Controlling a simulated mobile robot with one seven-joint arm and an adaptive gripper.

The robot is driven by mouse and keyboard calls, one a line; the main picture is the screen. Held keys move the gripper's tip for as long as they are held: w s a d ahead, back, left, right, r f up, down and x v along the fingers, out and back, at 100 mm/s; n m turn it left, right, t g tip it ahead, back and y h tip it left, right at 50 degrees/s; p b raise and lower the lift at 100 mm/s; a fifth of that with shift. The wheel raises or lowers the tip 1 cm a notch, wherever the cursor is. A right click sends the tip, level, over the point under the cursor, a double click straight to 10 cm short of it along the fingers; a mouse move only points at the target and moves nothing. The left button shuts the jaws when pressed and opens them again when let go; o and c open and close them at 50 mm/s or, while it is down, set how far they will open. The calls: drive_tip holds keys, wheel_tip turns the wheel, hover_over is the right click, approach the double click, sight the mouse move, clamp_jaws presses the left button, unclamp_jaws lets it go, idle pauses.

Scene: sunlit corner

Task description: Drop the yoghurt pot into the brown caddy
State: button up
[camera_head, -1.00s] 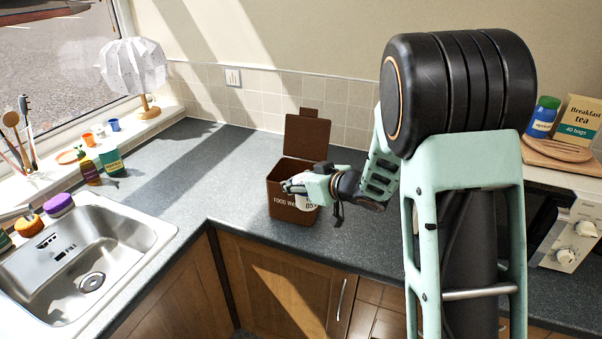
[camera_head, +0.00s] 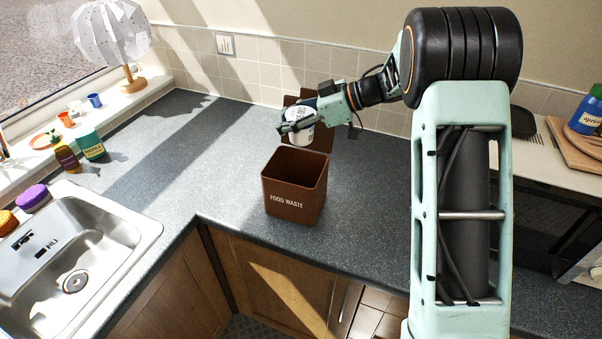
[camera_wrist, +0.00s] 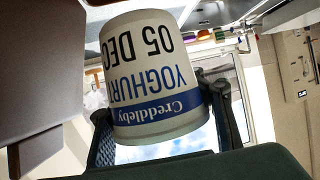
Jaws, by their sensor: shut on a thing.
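The yoghurt pot (camera_head: 299,119) is white with a blue band, and its label shows upside down in the wrist view (camera_wrist: 150,75). My gripper (camera_head: 297,126) is shut on it, with one finger on each side of the pot in the wrist view (camera_wrist: 160,125). The brown caddy (camera_head: 295,202), marked "FOOD WASTE", stands on the worktop with its lid raised at the back. In the head view the gripper and pot appear above the caddy's back edge, in front of the raised lid (camera_head: 322,138), which they partly hide. The caddy's mouth is open.
A steel sink (camera_head: 85,255) lies at the left. A green tub (camera_head: 90,145), a brown bottle (camera_head: 66,156) and small cups stand near the window sill, below a white lamp (camera_head: 112,30). The grey worktop (camera_head: 180,165) left of the caddy is clear.

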wheel_tip(320, 180, down, 5)
drive_tip(key=b, duration=0.5)
drive_tip(key=shift+f+b, duration=0.2)
drive_tip(key=shift+b, duration=0.1)
drive_tip(key=o, duration=1.8)
drive_tip(key=v, duration=1.2)
